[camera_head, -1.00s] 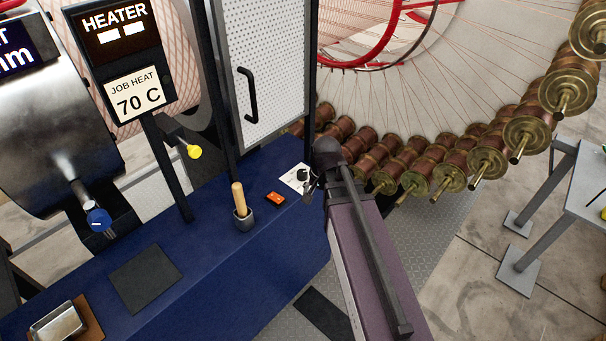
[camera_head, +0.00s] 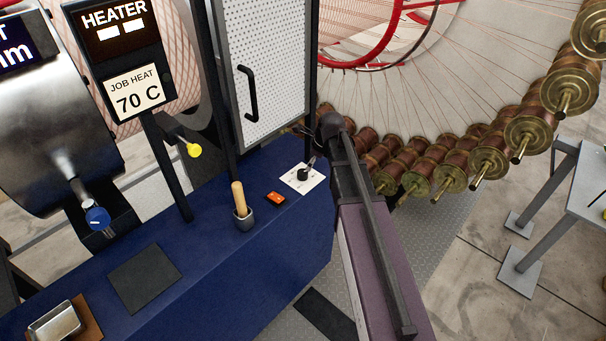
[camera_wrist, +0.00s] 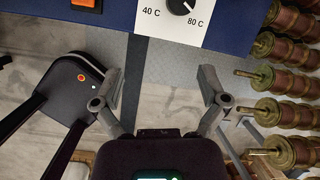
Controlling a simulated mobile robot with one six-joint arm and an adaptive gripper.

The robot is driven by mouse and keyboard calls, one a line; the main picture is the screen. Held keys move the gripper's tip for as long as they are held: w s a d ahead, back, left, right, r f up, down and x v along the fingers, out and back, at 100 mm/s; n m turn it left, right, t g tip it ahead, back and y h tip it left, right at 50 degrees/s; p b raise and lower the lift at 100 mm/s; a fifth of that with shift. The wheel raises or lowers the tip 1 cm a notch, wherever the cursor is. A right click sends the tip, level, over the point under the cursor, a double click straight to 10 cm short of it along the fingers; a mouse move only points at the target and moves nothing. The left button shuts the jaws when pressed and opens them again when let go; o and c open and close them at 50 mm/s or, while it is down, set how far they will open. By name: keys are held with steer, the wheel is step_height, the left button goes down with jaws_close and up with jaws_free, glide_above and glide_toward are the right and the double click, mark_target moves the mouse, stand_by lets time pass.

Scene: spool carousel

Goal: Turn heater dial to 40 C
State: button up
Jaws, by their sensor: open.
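The black heater dial (camera_head: 303,174) sits on a white plate (camera_head: 316,183) at the right end of the blue bench. In the wrist view the dial (camera_wrist: 181,5) is at the top edge, partly cut off, with a white pointer mark slanting to the lower right, toward the 80 C side. The plate (camera_wrist: 172,27) reads 40 C at left and 80 C at right. My gripper (camera_wrist: 159,78) is open and empty, its fingers spread apart below the plate in that view, not touching the dial.
An orange switch (camera_head: 275,198) and a wooden-handled tool in a grey cup (camera_head: 243,221) stand left of the dial. A perforated panel with a black handle (camera_head: 249,92) rises behind. Copper spools (camera_head: 418,178) line the carousel to the right.

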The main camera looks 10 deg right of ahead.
mark_target(303, 173)
steer(key=w+m, duration=0.1)
steer(key=m, duration=0.1)
steer(key=w+m, duration=0.2)
steer(key=shift+d+r, duration=0.1)
steer(key=shift+d, duration=0.25)
steer(key=b+x, duration=0.6)
steer(key=x, duration=0.1)
steer(key=b+x, duration=0.6)
steer(key=b, duration=0.1)
steer(key=shift+w+a+f, duration=0.2)
steer(key=shift+w+f, duration=0.1)
steer(key=shift+w, duration=0.05)
stand_by(0.4)
stand_by(0.3)
steer(key=c, duration=1.1)
